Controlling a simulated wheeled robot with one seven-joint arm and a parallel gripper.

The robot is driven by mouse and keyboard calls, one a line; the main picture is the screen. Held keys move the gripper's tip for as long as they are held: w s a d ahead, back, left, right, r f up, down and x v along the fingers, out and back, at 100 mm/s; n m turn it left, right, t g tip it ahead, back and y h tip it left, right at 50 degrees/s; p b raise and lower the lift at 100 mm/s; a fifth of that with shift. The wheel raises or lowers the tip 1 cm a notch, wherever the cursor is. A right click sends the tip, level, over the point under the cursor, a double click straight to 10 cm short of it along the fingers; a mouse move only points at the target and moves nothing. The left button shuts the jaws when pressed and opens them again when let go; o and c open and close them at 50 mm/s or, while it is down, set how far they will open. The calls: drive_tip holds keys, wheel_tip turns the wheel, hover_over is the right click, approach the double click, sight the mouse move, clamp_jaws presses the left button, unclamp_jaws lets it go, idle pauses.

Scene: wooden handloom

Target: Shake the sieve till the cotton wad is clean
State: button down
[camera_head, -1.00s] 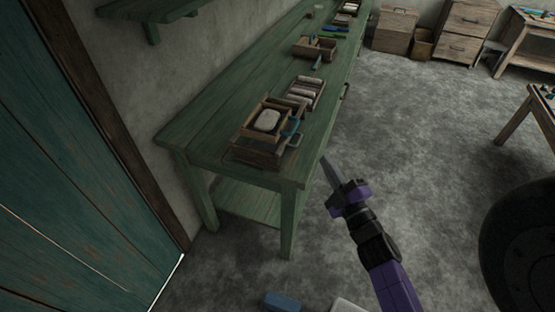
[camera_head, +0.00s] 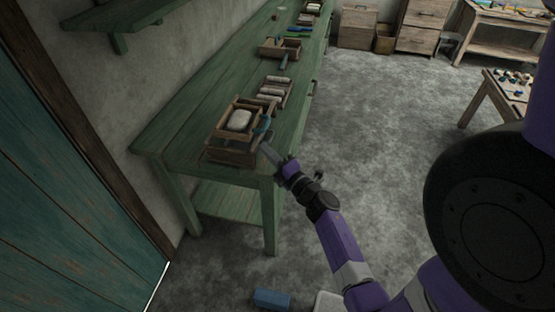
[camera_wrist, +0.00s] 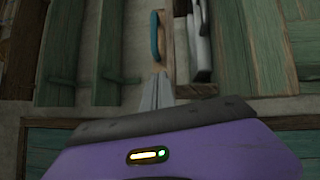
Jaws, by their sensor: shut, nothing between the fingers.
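The sieve (camera_head: 224,133), a small wooden frame, sits on a wooden box (camera_head: 228,155) at the near end of the green bench. A white cotton wad (camera_head: 240,120) lies inside the sieve. A teal handle (camera_head: 263,126) is on the sieve's right side; it also shows in the wrist view (camera_wrist: 155,36). My gripper (camera_head: 265,149) is shut and empty, its tips close to the handle at the bench's front edge. In the wrist view, my gripper (camera_wrist: 158,85) points toward the handle, with a small gap. Dirt in the wad is too small to tell.
The green bench (camera_head: 190,130) runs along the wall. A tray of pale rolls (camera_head: 272,92) and another wooden box (camera_head: 280,47) stand farther along it. A grey metal thing (camera_wrist: 200,40) lies right of the handle. The floor (camera_head: 370,120) right of the bench is open.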

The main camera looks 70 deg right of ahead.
drive_tip(key=d, duration=0.1)
drive_tip(key=w+d, duration=0.1)
drive_tip(key=d+p, duration=0.1)
drive_tip(key=d, duration=0.1)
drive_tip(key=shift+w+d+r, duration=0.1)
drive_tip(key=shift+w+r, duration=0.1)
drive_tip(key=shift+r, duration=0.15)
drive_tip(key=d, duration=0.4)
drive_tip(key=d+b, duration=0.1)
drive_tip(key=d, duration=0.1)
drive_tip(key=shift+w+d, duration=0.3)
drive_tip(key=shift+d, duration=0.05)
